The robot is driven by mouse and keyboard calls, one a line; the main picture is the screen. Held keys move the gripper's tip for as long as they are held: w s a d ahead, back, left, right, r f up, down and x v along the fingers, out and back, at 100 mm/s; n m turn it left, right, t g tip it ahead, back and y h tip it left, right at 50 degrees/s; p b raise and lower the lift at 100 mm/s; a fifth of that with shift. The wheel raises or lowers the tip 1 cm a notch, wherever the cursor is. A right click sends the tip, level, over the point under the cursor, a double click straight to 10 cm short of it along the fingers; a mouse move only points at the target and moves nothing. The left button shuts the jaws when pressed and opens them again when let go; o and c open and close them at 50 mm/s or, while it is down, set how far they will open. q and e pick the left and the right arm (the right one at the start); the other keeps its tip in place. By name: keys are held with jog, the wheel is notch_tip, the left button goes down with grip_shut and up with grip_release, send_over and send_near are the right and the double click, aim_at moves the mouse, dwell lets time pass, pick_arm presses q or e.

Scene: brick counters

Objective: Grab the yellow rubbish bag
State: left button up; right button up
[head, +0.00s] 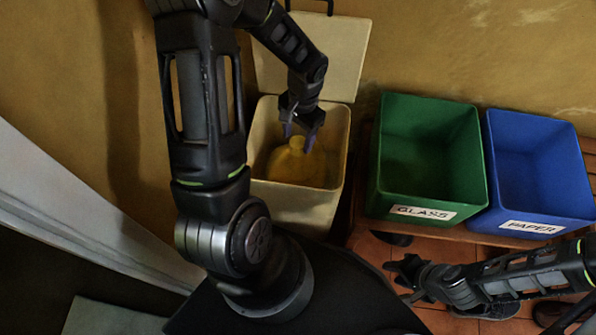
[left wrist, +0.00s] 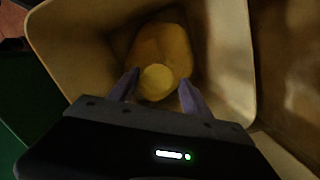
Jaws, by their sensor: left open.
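The yellow rubbish bag (head: 298,164) sits inside a cream bin (head: 342,150) with its lid raised against the wall. The bag also shows in the left wrist view (left wrist: 165,50), with its rounded yellow top (left wrist: 157,82) between my fingers. My left gripper (head: 300,138) points down into the bin at the bag's top. Its two purple-grey fingertips are spread apart, one on each side of the top, and it is open. I cannot tell whether they touch the bag. My right gripper (head: 402,278) is low on the right, away from the bin; its jaws are unclear.
A green bin labelled GLASS (head: 378,180) and a blue bin labelled PAPER (head: 540,200) stand to the right on a wooden bench. The raised lid (head: 342,50) stands behind the cream bin. Shoes (head: 488,310) lie on the tiled floor.

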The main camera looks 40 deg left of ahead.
aim_at(297, 151)
pick_arm(q)
jog(key=shift+f, duration=0.2)
jog(key=f, duration=0.1)
jog(key=f+b, duration=0.1)
jog(key=f, duration=0.1)
jog(key=f+b, duration=0.1)
jog(key=shift+s+d+f, duration=0.15)
jog(key=shift+s+d, duration=0.05)
jog(key=shift+s, duration=0.2)
jog(key=shift+f, duration=0.4)
jog(key=shift+r, duration=0.1)
jog(key=shift+c, duration=0.4)
grip_shut()
dwell(0.7)
